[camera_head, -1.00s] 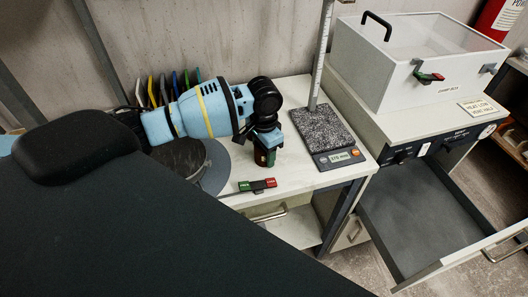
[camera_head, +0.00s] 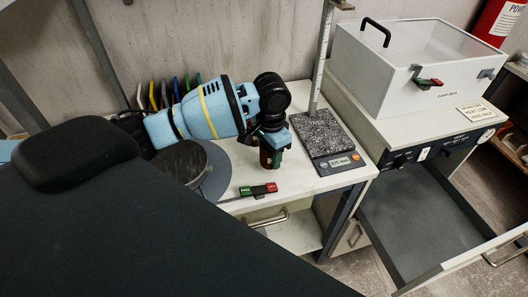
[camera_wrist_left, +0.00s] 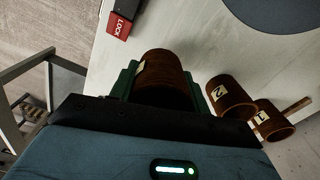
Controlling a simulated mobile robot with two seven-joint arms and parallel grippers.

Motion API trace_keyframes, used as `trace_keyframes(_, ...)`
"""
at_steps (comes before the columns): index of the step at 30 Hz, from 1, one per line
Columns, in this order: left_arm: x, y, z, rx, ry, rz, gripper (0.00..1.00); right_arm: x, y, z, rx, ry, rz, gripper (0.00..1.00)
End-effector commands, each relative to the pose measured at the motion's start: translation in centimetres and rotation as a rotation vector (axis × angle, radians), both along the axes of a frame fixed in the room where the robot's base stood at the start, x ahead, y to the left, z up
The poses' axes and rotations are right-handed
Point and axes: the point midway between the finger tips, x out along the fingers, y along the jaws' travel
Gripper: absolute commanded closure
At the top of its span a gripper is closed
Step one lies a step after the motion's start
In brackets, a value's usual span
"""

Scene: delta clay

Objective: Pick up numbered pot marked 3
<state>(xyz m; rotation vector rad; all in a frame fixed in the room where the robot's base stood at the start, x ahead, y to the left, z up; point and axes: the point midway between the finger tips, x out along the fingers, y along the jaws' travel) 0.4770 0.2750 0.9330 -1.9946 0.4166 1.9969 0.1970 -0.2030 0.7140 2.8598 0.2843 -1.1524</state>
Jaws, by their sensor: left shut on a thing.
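My left gripper (camera_head: 273,152) is over the white worktop, its green-padded fingers pointing down. It is shut on a brown cylindrical pot (camera_wrist_left: 166,72), one finger on each side. A pale label shows on the pot's side, but I cannot read its mark. In the head view the pot (camera_head: 266,157) is mostly hidden by the gripper. In the left wrist view, two other brown pots stand to the right: one marked 2 (camera_wrist_left: 232,98) and one that seems marked 1 (camera_wrist_left: 271,122). My right gripper is not in view.
A round dark wheel (camera_head: 213,165) is left of the gripper. A scale with a speckled plate (camera_head: 320,133) and upright ruler stands to the right. Beyond it are a damp box (camera_head: 405,75) and an open drawer (camera_head: 420,215).

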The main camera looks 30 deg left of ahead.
Motion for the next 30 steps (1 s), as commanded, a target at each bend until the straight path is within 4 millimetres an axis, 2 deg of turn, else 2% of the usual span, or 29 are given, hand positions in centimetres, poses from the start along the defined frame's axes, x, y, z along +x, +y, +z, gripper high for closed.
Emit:
trace_keyframes(1,-0.5,-1.4,0.3,-0.005,-0.003,-0.007,0.77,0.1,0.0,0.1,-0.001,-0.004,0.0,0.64)
trace_keyframes(6,-2.2,-5.6,0.7,-0.004,-0.004,-0.006,0.77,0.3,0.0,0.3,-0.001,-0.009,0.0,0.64)
trace_keyframes(12,-3.9,-9.6,1.0,-0.003,-0.002,-0.004,0.77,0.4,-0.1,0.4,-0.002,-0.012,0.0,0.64)
trace_keyframes(15,-4.4,-10.9,1.2,-0.001,-0.002,-0.002,0.77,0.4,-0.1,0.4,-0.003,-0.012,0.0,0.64)
trace_keyframes(21,-5.0,-12.3,1.3,0.0,-0.002,0.001,0.77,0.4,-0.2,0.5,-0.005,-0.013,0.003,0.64)
trace_keyframes(30,-5.1,-12.5,1.3,0.001,-0.001,0.002,0.77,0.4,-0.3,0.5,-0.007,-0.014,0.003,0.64)
